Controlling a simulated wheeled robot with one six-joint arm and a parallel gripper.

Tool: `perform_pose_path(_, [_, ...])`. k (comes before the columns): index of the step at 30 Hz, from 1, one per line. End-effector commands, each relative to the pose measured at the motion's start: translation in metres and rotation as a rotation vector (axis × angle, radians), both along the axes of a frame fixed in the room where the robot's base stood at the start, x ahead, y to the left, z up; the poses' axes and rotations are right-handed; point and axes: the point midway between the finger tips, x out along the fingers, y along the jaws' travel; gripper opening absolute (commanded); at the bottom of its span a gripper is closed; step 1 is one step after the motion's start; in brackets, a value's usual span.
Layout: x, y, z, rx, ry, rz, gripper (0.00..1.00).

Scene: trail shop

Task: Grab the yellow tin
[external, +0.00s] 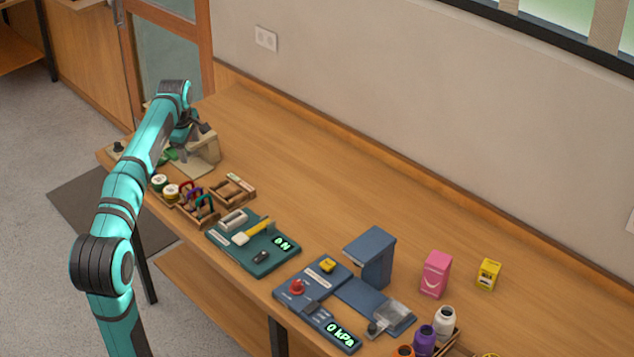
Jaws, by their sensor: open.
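A small yellow tin (488,274), box-shaped with dark and pale markings, stands upright on the wooden bench at the right. A pink packet (435,274) stands just to its left, with a small gap between them. My gripper (187,133) is at the far left end of the bench, beside a beige device, well away from the yellow tin. It is open; its fingertips are small and partly hidden, and I see nothing held in it.
A blue pressure device (370,258) and a green force gauge board (275,258) lie along the front of the bench. Wooden trays (232,190) with spools and carabiners sit at the left. Bottles, including a purple one (424,340), stand front right. The bench's back strip is clear.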

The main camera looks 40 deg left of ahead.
Motion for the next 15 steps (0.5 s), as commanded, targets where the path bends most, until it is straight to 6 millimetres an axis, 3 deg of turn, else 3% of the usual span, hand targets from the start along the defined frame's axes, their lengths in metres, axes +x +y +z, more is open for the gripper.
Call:
perform_pose_path(1, [-0.001, 0.02, -0.005, -0.034, 0.025, 0.067, 0.66])
perform_pose_path(6, [-0.013, 0.071, -0.016, -0.142, 0.103, 0.283, 0.66])
perform_pose_path(10, [-0.021, 0.097, -0.022, -0.194, 0.146, 0.399, 0.66])
perform_pose_path(15, [-0.027, 0.111, -0.026, -0.224, 0.172, 0.468, 0.66])
